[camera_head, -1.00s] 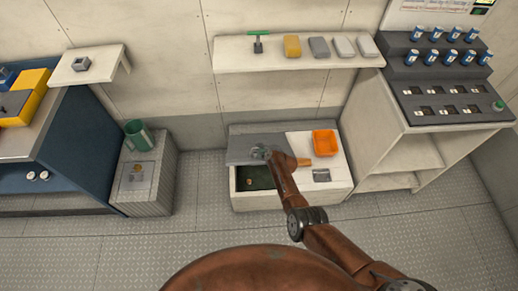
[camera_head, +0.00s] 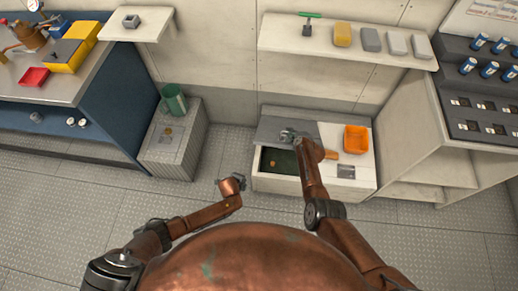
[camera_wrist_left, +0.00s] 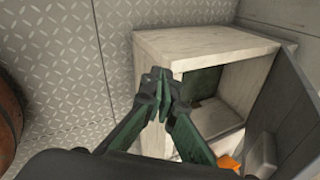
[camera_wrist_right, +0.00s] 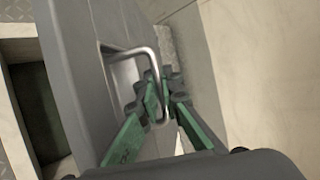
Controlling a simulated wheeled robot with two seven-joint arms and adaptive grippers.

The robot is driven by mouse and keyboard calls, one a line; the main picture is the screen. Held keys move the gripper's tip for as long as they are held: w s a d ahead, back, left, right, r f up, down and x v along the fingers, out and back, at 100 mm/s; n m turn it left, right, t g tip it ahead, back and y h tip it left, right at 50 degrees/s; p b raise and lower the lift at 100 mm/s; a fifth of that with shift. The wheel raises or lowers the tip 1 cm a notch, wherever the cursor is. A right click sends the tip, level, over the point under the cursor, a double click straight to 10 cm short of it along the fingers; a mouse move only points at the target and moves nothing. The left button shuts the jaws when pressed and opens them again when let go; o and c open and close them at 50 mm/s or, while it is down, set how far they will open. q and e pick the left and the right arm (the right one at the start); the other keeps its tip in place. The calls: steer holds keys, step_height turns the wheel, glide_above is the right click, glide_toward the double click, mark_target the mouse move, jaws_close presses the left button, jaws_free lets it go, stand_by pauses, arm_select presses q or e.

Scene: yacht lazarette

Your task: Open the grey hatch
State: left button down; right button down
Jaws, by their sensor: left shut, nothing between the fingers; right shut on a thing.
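The grey hatch (camera_head: 268,131) on the white locker is raised and tilted back; a dark opening (camera_head: 268,165) shows in front of it. In the right wrist view the grey hatch (camera_wrist_right: 75,60) carries a metal loop handle (camera_wrist_right: 150,55). My right gripper (camera_head: 288,136) is shut on this handle, as the right wrist view shows (camera_wrist_right: 163,92). My left gripper (camera_head: 222,183) is shut and empty, over the floor just left of the locker. In the left wrist view its fingertips (camera_wrist_left: 160,85) are in front of the locker (camera_wrist_left: 200,45), with the raised hatch (camera_wrist_left: 295,120) at right.
An orange tray (camera_head: 356,138) sits on the locker's fixed right top. A wall shelf (camera_head: 350,47) hangs above. The floor between the box and locker is clear.

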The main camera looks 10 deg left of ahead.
arm_select(q)
steer(key=w+d+r+m+t+y, duration=0.1)
steer(key=w+d+r+m, duration=0.15)
steer(key=r+m, duration=0.55)
steer(key=w+d+r+m+t, duration=0.15)
steer(key=d+r+m, duration=0.25)
steer(key=r+m, duration=0.5)
steer(key=w+f+n, duration=0.2)
steer(key=w+f, duration=0.4)
steer(key=f, duration=0.1)
steer(key=shift+g, duration=0.25)
steer(key=shift+w+d+r, duration=0.1)
steer(key=shift+w+r, duration=0.55)
steer(key=shift+r, duration=0.35)
steer(key=shift+w+r, duration=0.6)
steer(key=shift+r, duration=0.35)
steer(key=shift+w, duration=0.1)
